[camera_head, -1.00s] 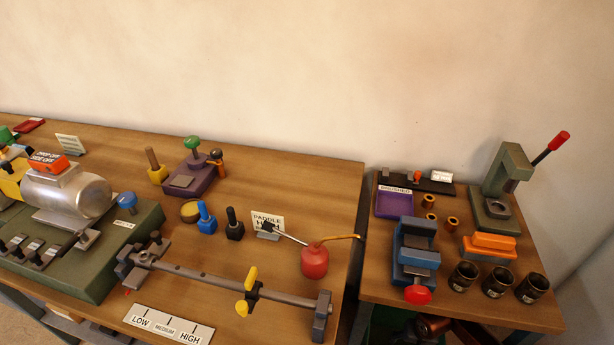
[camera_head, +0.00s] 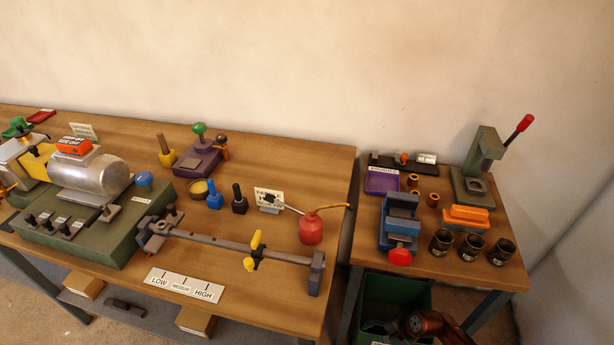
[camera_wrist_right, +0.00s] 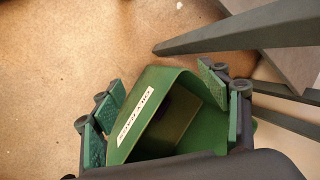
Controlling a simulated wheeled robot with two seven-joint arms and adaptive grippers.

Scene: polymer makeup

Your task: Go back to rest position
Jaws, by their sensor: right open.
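My right gripper (camera_wrist_right: 160,88) shows in the right wrist view, with its two green-padded fingers spread wide and nothing between the pads. A green bin (camera_wrist_right: 190,72) with a white label lies beyond and between the fingers; I cannot tell whether they touch it. In the head view the green bin (camera_head: 412,291) stands below the right table, and a dark and copper-coloured arm part, likely mine, is in front of it at the bottom edge. My left gripper is in neither view.
The long wooden table (camera_head: 120,280) holds a green machine base, a silver cylinder and a bar with yellow handles. The right table (camera_head: 350,253) holds a blue vise (camera_head: 399,222), a press (camera_head: 484,150) and black cups. Table legs (camera_wrist_right: 230,37) stand near the right gripper.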

